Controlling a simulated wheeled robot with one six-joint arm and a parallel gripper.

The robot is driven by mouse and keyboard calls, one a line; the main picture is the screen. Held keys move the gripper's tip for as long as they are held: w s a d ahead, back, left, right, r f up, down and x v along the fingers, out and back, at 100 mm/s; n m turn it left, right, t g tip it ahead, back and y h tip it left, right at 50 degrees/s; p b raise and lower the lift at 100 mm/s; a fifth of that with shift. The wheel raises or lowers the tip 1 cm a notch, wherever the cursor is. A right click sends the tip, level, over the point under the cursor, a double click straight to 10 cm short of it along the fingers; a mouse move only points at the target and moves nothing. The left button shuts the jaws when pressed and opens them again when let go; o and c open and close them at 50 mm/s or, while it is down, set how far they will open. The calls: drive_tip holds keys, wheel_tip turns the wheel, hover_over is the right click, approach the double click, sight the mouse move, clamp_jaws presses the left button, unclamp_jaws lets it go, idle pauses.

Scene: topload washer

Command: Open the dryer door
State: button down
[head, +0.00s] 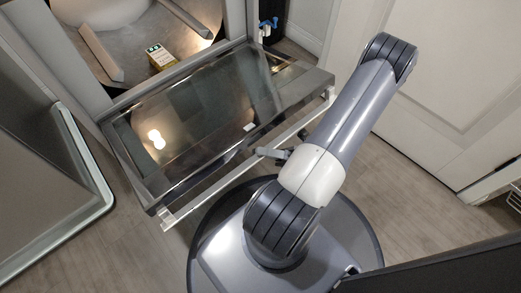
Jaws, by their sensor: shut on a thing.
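The dryer door (190,125) is hinged down at its lower edge and lies open, roughly flat, in front of the machine's opening. It has a dark, glossy window with a light reflected in it. A long pale bar handle (205,195) runs along its outer edge. My gripper (264,152) is at this bar, right of its middle, and is shut on the handle. The fingertips are small and partly hidden by my wrist.
Inside the opening, a small yellow-and-dark box (160,57) stands on a grey surface. A grey appliance panel (45,190) is at the left. A white panelled door (440,90) is at the right. Wood floor (110,245) shows at lower left.

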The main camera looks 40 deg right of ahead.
drive_tip(key=shift+w+f, duration=0.1)
drive_tip(key=shift+f, duration=0.15)
drive_tip(key=c, duration=1.2)
unclamp_jaws()
